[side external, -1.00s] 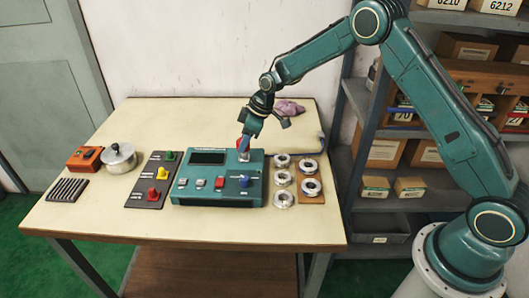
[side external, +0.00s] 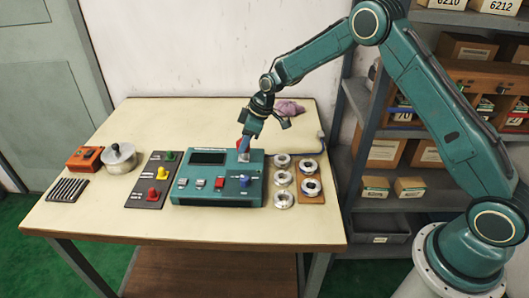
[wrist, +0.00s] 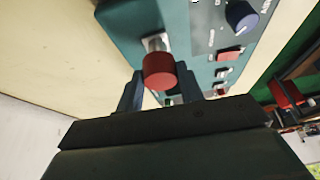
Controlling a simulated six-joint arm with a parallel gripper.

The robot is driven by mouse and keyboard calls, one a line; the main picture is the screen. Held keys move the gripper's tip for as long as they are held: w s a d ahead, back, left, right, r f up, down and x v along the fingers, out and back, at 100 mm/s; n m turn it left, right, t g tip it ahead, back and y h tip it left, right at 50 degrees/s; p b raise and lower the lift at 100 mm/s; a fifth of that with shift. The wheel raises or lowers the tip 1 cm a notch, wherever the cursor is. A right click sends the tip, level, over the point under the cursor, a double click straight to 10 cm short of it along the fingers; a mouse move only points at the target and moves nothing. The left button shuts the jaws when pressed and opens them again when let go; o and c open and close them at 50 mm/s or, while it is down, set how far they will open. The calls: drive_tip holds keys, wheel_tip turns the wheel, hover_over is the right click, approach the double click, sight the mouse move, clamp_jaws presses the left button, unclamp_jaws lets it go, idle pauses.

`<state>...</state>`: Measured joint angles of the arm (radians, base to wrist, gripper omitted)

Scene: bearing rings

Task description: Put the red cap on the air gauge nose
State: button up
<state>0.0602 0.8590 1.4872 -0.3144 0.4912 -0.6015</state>
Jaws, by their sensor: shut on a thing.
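The red cap (wrist: 160,72) is between the fingertips of my gripper (wrist: 159,82) in the wrist view, and the fingers are shut on it. The metal air gauge nose (wrist: 155,42) shows just beyond the cap, which partly covers it. I cannot tell whether cap and nose touch. In the side view my gripper (side external: 242,149) is over the back right corner of the teal air gauge (side external: 180,191), close to the nose (side external: 244,157). Only a trace of red shows there beside the fingers.
The gauge carries a red button (side external: 219,183) and a blue knob (side external: 244,181). Several metal rings (side external: 283,199) lie to its right. A dark board (side external: 140,190) with green, yellow and red pieces lies left, beside a lidded pot (side external: 119,158). A purple cloth (side external: 290,107) is behind.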

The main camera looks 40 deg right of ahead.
drive_tip(key=shift+f, duration=1.6)
idle(1.6)
drive_tip(key=o, duration=1)
drive_tip(key=shift+r, duration=0.2)
drive_tip(key=shift+r, duration=3.55)
